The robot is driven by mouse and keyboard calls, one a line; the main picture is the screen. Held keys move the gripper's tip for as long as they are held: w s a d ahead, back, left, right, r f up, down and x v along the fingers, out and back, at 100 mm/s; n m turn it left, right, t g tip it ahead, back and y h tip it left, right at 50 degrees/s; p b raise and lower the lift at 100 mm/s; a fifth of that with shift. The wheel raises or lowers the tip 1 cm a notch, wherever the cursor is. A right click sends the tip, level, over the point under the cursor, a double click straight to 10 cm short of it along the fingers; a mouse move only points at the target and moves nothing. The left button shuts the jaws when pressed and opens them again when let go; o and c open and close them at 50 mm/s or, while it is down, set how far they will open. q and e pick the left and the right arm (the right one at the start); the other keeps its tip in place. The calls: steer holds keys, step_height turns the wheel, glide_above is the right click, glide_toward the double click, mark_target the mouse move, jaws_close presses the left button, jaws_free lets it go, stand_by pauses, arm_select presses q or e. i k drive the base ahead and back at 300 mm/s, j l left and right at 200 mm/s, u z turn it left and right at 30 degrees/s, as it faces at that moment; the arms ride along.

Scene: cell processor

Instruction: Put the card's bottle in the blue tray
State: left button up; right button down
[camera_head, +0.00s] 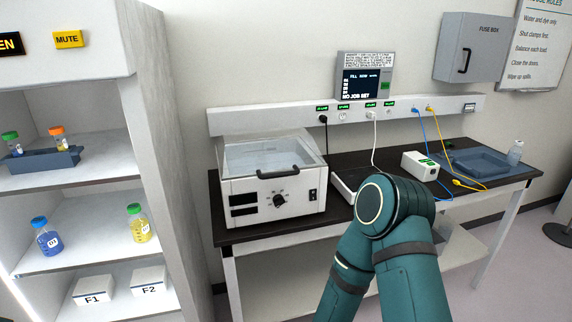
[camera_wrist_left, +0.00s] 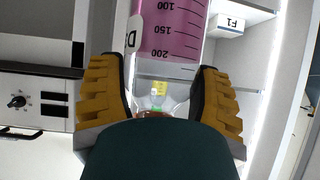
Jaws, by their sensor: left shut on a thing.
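In the left wrist view, which is upside down, my left gripper (camera_wrist_left: 160,98) is shut on a bottle of pink liquid (camera_wrist_left: 172,38) near its cap. An orange-brown bit of cap shows low between the fingers. Neither this gripper nor the pink bottle shows in the head view. The blue tray (camera_head: 480,161) lies at the right end of the dark bench. A card cannot be made out. My right gripper is not in view.
A small clear bottle (camera_head: 515,152) stands at the tray's right edge. A white box (camera_head: 420,166) and cables lie left of the tray. A lidded centrifuge (camera_head: 270,180) stands on the bench's left. Shelves hold a blue-liquid bottle (camera_head: 48,241) and a yellow-liquid bottle (camera_head: 138,226).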

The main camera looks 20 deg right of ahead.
mark_target(481, 167)
steer(key=z, duration=1.2)
steer(key=l+z, duration=0.1)
steer(key=z, duration=0.25)
steer(key=i+z, duration=0.15)
steer(key=z, duration=0.25)
steer(key=i+l+z, duration=0.1)
steer(key=z, duration=0.25)
steer(key=i+l, duration=0.1)
steer(key=i, duration=2.35)
